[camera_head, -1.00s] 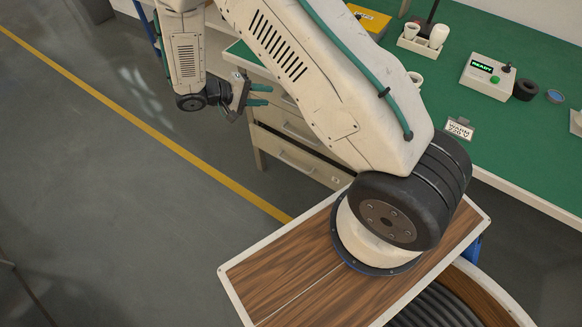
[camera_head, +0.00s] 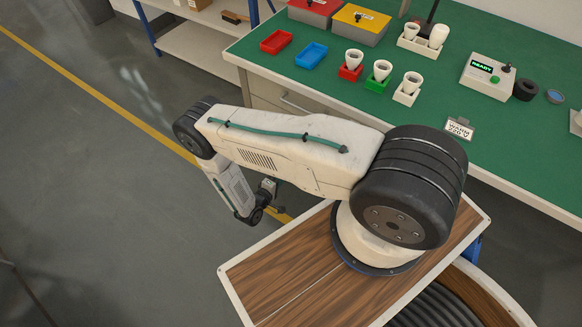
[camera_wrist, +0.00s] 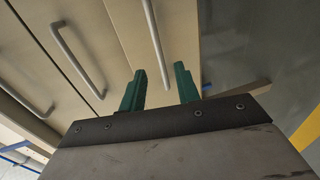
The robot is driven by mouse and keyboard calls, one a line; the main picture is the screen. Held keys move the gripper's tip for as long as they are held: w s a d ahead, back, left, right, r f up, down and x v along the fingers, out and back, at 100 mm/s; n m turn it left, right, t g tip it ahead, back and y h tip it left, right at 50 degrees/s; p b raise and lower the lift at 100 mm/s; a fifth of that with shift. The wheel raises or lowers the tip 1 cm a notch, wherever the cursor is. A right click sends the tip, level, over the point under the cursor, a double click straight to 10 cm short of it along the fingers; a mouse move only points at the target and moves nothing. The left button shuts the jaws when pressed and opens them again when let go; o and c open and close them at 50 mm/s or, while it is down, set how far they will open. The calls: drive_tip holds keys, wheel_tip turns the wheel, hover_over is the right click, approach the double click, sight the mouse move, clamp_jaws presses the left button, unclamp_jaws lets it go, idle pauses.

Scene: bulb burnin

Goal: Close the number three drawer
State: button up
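In the wrist view, my gripper (camera_wrist: 158,72) has its two green fingers apart, with nothing between them. Drawer fronts with bar handles fill the view ahead of it. The rightmost handle (camera_wrist: 156,40), on the lowest drawer front (camera_wrist: 180,30) nearest the floor, lies beyond the fingers; contact cannot be told. Two more handles, a middle one (camera_wrist: 78,62) and a left one (camera_wrist: 28,103), are farther left. No number label is readable, and how far the drawer stands out is unclear. In the head view my arm hides the lower drawers; one upper handle (camera_head: 297,105) shows.
The green-topped bench (camera_head: 440,130) carries a red tray (camera_head: 276,41), a blue tray (camera_head: 311,55), bulbs in coloured holders (camera_head: 379,78), and a tester reading READY (camera_head: 488,76). A shelf (camera_head: 195,45) stands behind. The floor (camera_head: 90,180) to the left is open.

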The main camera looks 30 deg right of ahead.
drive_tip(key=x, duration=0.6)
drive_tip(key=shift+w+d, duration=0.2)
drive_tip(key=shift+d, duration=0.2)
clamp_jaws()
